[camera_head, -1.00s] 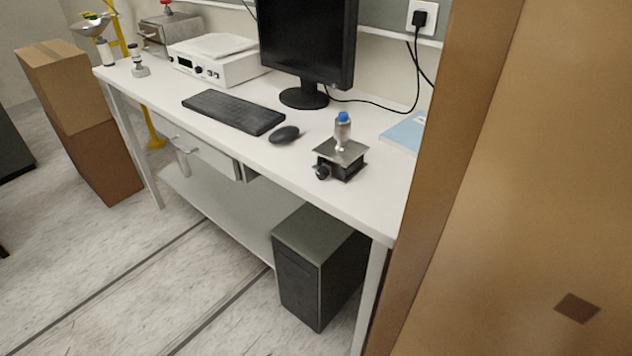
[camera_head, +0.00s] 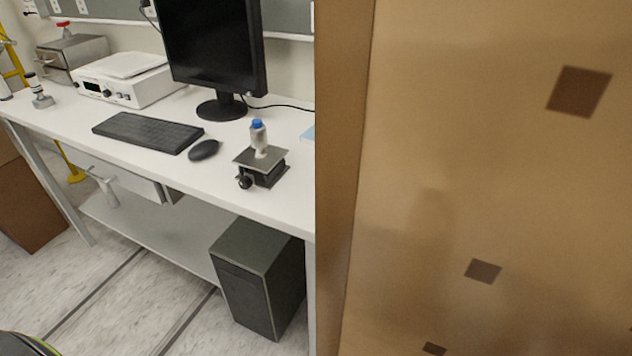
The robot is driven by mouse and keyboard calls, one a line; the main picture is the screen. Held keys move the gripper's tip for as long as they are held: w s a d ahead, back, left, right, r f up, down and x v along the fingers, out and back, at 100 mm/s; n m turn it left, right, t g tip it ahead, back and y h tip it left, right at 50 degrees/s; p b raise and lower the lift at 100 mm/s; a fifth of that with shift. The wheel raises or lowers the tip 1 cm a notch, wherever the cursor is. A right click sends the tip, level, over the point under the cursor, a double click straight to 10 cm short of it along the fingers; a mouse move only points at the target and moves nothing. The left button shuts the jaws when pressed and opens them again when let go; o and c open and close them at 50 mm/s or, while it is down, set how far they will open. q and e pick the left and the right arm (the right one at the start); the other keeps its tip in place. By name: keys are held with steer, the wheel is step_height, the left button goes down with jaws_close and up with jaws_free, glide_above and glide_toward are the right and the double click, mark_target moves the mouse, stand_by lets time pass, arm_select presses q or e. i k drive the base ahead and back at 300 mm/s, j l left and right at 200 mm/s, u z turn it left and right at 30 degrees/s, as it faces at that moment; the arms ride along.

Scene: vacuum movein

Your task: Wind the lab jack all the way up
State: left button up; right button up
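The lab jack (camera_head: 262,168) stands low on the white bench, near its front edge and right of the mouse. It has a flat metal top plate, a dark body and a black knob (camera_head: 244,182) facing the front left. A small pale bottle with a blue cap (camera_head: 258,138) stands upright on its top plate. Neither of my grippers shows in the view, so nothing of mine touches the jack.
A tall brown box-like surface (camera_head: 480,170) fills the right half, very close, hiding the bench's right end. A keyboard (camera_head: 148,132), mouse (camera_head: 204,150) and monitor (camera_head: 212,45) share the white bench (camera_head: 70,112). A dark computer case (camera_head: 258,275) stands below.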

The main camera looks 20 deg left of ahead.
mark_target(245, 183)
steer(key=j+z, duration=0.75)
steer(key=z, duration=0.2)
steer(key=k+j+z, duration=0.15)
steer(key=j+z, duration=0.15)
steer(key=z, duration=0.15)
steer(key=k+j+z, duration=0.15)
steer(key=j+z, duration=0.15)
steer(key=z, duration=0.15)
